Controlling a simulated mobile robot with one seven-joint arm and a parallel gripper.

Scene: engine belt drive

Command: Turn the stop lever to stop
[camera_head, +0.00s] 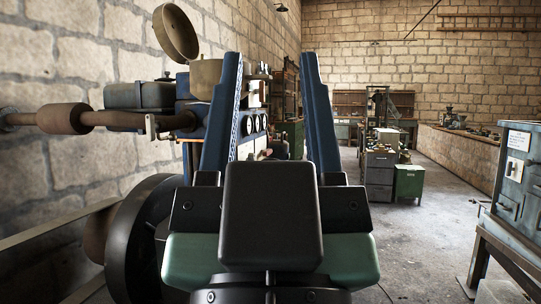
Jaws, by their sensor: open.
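My gripper (271,60) fills the middle of the head view. Its two long blue fingers point away from me and stand wide apart, with nothing held between them. The engine (187,85) with blue parts is at the left, behind and beside the left finger. I cannot make out the stop lever for certain. A small pale upright piece (152,127) shows by the engine's brown pipe, and a small reddish part (265,153) shows low between the fingers. The left finger and my gripper's body hide part of the engine.
A dark wheel (140,235) stands close at the lower left, and a brown pipe (95,118) runs along the wall. A grey cabinet (515,170) on a stand is at the right. The concrete floor (430,240) at right is mostly open. A green cabinet (409,183) stands farther back.

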